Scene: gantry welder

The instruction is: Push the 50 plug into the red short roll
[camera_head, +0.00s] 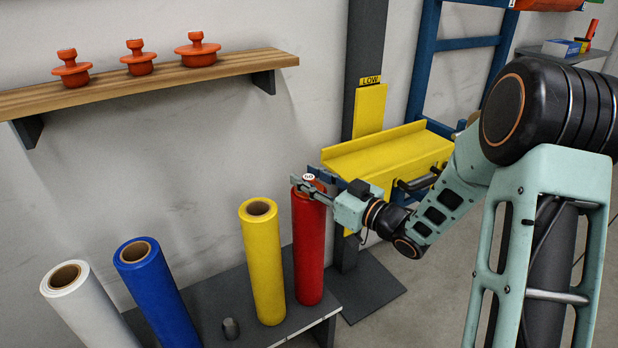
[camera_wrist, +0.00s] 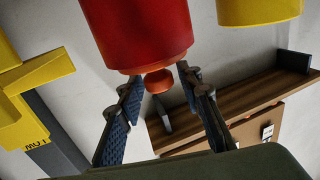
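The red short roll (camera_head: 308,250) stands upright at the right end of the dark bench. The plug marked 50 (camera_head: 309,177) is at the roll's top end, its white label facing up. In the wrist view, which is upside down, the plug's orange knob (camera_wrist: 158,81) sticks out from the end of the red roll (camera_wrist: 140,30). I cannot tell how deep the plug sits. My gripper (camera_head: 313,183) is at the roll's top, with one finger on each side of the knob. In the wrist view gaps show between the knob and both fingers (camera_wrist: 160,78).
A yellow roll (camera_head: 263,265) stands close left of the red one, then a small grey cylinder (camera_head: 231,329), a blue roll (camera_head: 158,295) and a white roll (camera_head: 92,310). A yellow LOW bracket (camera_head: 385,155) is just right of my gripper. Three orange plugs stand on the wooden shelf (camera_head: 160,83).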

